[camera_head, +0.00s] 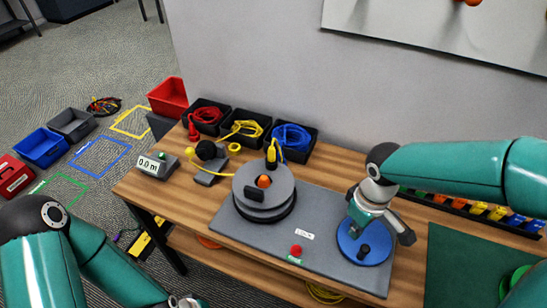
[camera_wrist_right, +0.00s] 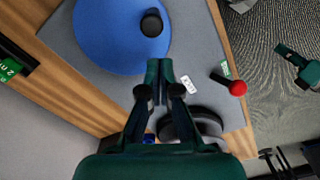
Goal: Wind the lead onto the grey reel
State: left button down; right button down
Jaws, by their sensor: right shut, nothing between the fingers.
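The grey reel (camera_head: 247,181) stands on a grey board (camera_head: 330,206) at the middle of the table, with an orange centre and a black block on top. A yellow lead (camera_head: 212,173) runs from the left to the reel; a yellow and black piece (camera_head: 271,152) stands at its back edge. A blue disc (camera_head: 347,243) with a black knob (camera_head: 364,251) lies at the board's right. My right gripper (camera_head: 365,218) is shut and empty above the disc; in the wrist view its fingertips (camera_wrist_right: 159,68) are near the knob (camera_wrist_right: 152,22). My left gripper (camera_head: 188,301) is barely in view at the bottom edge.
Black bins with red, yellow and blue cables (camera_head: 291,136) stand behind. A display (camera_head: 149,165) reading about 0.0 m and a black guide (camera_head: 207,150) are at left. A green mat (camera_head: 460,265) lies right.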

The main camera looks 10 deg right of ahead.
aim_at(348, 248)
jog(key=shift+f, duration=0.15)
jog(key=shift+f+b, duration=2.55)
jog(key=shift+f, duration=0.25)
